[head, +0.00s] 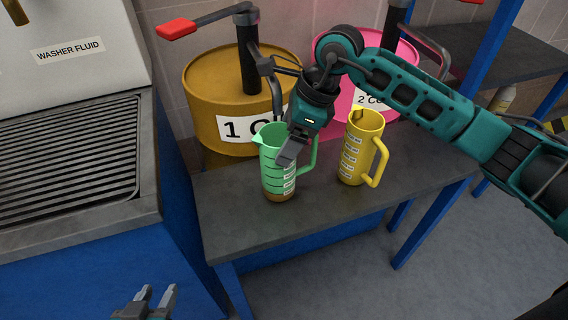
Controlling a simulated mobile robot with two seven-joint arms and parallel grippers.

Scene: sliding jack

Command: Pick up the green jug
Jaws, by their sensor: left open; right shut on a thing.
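The green jug (272,172) stands upright on the grey-topped bench, with some brownish-yellow content showing at its bottom. Its handle is on the right side. My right gripper (290,152) comes down from above at the jug's right rim and is shut on the jug, around its wall or handle side; the exact contact is partly hidden by the gripper. My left gripper (155,296) is at the bottom left edge of the picture, open and empty, well apart from the jug.
A yellow jug (352,160) stands on the bench (300,215) to the right. A mustard drum (205,95) with a red-handled pump and a pink drum (408,52) stand behind. A washer fluid station with a grated tray (70,160) is at the left. The bench front is clear.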

